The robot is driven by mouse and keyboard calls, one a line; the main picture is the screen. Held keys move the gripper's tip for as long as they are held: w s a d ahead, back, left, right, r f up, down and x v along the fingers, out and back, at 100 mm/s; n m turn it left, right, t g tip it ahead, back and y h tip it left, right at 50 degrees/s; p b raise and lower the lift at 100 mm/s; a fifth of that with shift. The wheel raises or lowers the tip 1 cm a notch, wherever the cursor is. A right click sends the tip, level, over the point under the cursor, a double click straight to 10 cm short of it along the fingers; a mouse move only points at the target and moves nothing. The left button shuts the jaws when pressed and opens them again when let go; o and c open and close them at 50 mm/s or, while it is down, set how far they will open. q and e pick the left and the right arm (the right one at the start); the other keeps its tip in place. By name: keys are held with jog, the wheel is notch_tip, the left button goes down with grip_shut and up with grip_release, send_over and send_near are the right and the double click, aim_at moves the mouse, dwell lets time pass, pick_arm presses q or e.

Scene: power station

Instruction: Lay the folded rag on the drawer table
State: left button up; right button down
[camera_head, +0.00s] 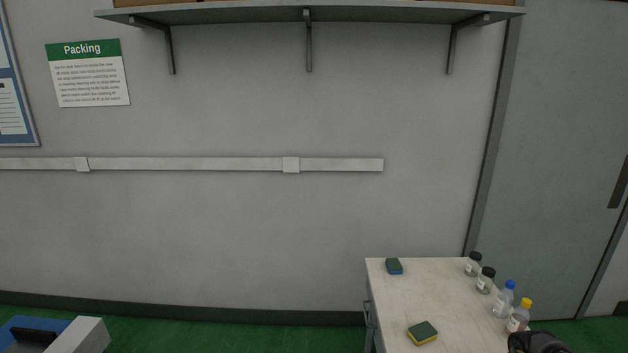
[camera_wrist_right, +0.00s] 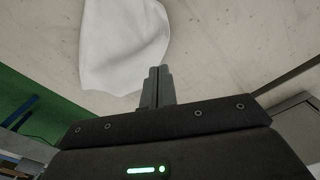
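In the right wrist view, my right gripper (camera_wrist_right: 158,86) has its two fingers close together. A white folded rag (camera_wrist_right: 122,45) is at the fingertips, which meet its right-hand edge; most of it spreads to their left. The grip line itself is hard to see. In the head view, a dark part of my right arm (camera_head: 538,343) shows at the bottom right, in front of the drawer table's right side. The drawer table (camera_head: 430,287) has a pale top, cut off by the lower frame edge. The rag does not show in the head view. My left gripper is not in view.
A blue-green sponge (camera_head: 394,266) lies at the table's back left, and a yellow-green sponge (camera_head: 423,333) lies nearer. Several small bottles (camera_head: 486,279) line the right edge. The top between them is clear. A shelf (camera_head: 310,14) hangs above; a grey door (camera_head: 555,150) stands right.

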jog(key=shift+s+r+b, duration=0.1)
jog(key=shift+b, duration=0.3)
notch_tip(320, 180, down, 6)
jog(key=b, duration=0.4)
notch_tip(320, 180, up, 5)
jog(key=p, duration=0.5)
jog(key=shift+r, duration=0.15)
pick_arm(q)
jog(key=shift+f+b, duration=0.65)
jog(key=shift+b, duration=0.45)
pick_arm(e)
jog(key=w+a+r, duration=0.2)
jog(key=w+a, duration=0.1)
jog(key=a, duration=0.5)
jog(key=w+a+r, duration=0.2)
jog(key=w+a, duration=0.2)
jog(key=a, duration=0.4)
jog(key=shift+w+a, duration=0.25)
jog(key=shift+a, duration=0.1)
